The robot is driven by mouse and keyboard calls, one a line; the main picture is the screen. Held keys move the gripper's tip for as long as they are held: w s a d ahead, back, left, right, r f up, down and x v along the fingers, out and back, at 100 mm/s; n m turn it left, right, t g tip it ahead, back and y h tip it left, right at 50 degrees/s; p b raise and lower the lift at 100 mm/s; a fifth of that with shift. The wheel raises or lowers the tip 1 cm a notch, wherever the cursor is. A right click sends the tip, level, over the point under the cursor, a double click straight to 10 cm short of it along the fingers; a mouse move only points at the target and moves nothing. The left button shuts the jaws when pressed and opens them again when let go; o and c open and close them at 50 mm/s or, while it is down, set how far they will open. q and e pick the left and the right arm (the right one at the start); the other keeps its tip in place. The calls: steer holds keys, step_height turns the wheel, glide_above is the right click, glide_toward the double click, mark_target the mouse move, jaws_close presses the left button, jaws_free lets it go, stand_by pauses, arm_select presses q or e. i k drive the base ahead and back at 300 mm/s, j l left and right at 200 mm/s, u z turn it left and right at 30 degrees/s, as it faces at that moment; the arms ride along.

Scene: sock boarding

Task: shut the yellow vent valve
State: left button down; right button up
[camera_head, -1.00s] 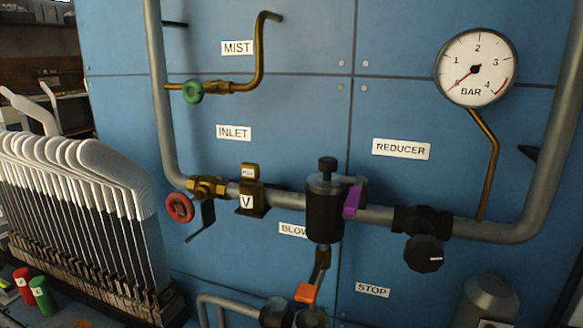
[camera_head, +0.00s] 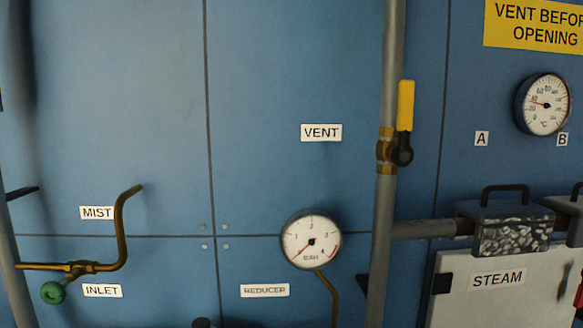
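The vent valve has a yellow lever handle (camera_head: 405,105) and a brass body (camera_head: 385,150) on a vertical grey pipe (camera_head: 391,60), at the right of centre in the head view. The handle stands upright, parallel to the pipe, just to its right. A dark knob-like hub sits at the handle's lower end. A white label reading VENT (camera_head: 321,132) is to the left of the pipe. Neither of my grippers is in the view.
A pressure gauge (camera_head: 311,240) sits below the VENT label. At right are a temperature gauge (camera_head: 543,104), a yellow sign (camera_head: 535,24) and a STEAM box (camera_head: 505,300) with dark-handled lids above it. The panel around the VENT label is bare.

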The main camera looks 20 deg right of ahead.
mark_target(402, 155)
steer(key=z, duration=1.25)
